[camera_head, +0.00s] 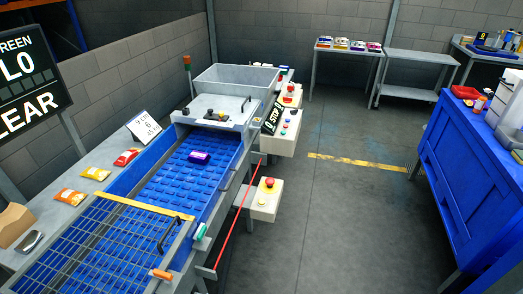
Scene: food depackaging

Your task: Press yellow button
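A pale control box (265,211) stands at the right side of the conveyor, low in the middle of the head view. It carries a red mushroom button (270,182) on a yellow base (269,187), with a small yellowish spot below it. A second pale control box (281,142) farther back has several small coloured buttons. A third red button (290,88) is on a unit behind it. The buttons are too small to tell whether one of them is a separate yellow button. Neither of my grippers is in view.
A blue conveyor (177,190) carries a purple packet (199,157); a yellow-edged mesh guard (85,250) covers its near end. A red cord (238,217) runs along its right side. A blue cabinet (462,190) stands at right. The grey floor (345,220) between is clear.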

